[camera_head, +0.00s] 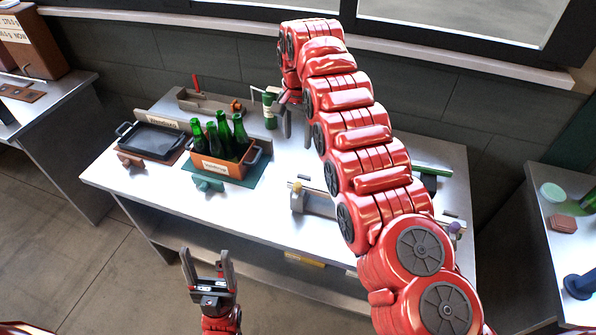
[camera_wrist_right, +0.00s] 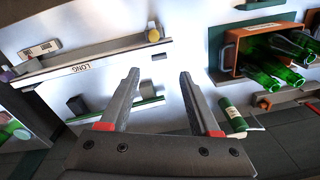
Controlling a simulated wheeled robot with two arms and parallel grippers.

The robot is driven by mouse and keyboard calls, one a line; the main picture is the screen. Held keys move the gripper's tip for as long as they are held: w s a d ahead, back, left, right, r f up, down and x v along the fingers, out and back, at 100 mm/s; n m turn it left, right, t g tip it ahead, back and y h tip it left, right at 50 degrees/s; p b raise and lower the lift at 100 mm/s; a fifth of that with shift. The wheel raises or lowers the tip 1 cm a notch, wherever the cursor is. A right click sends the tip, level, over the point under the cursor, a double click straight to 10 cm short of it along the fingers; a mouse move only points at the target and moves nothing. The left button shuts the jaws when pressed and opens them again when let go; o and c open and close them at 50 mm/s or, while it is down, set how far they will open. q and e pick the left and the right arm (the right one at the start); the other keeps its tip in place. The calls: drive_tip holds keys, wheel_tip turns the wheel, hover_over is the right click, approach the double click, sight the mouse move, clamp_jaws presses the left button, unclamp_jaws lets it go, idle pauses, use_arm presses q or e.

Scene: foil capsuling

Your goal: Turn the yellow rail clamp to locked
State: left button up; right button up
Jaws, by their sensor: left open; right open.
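The yellow clamp knob (camera_head: 297,187) sits at the left end of a grey rail (camera_head: 320,204) on the steel bench. In the right wrist view the yellow knob (camera_wrist_right: 153,34) stands above and beyond my fingertips, apart from them. I cannot tell from its shape whether it is locked. My right gripper (camera_head: 297,125) is open and empty over the back of the bench, partly hidden by its own arm; it also shows in the wrist view (camera_wrist_right: 159,75). My left gripper (camera_head: 207,262) is open and empty in front of the bench. My right arm covers the rail's middle.
A purple knob (camera_head: 455,227) is at the rail's right side. A labelled green bottle (camera_head: 270,108) stands close to my right gripper. An orange crate (camera_head: 228,168) of green bottles and a black tray (camera_head: 155,139) are on the left. Bare bench lies left of the yellow knob.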

drive_tip(key=s, duration=0.1)
drive_tip(key=b, duration=0.5)
hover_over(298, 184)
wheel_tip(298, 184, down, 6)
drive_tip(key=shift+g, duration=0.3)
wheel_tip(298, 184, down, 9)
drive_tip(key=p, duration=0.3)
drive_tip(key=shift+p, duration=0.35)
drive_tip(key=shift+f, duration=0.65)
clamp_jaws()
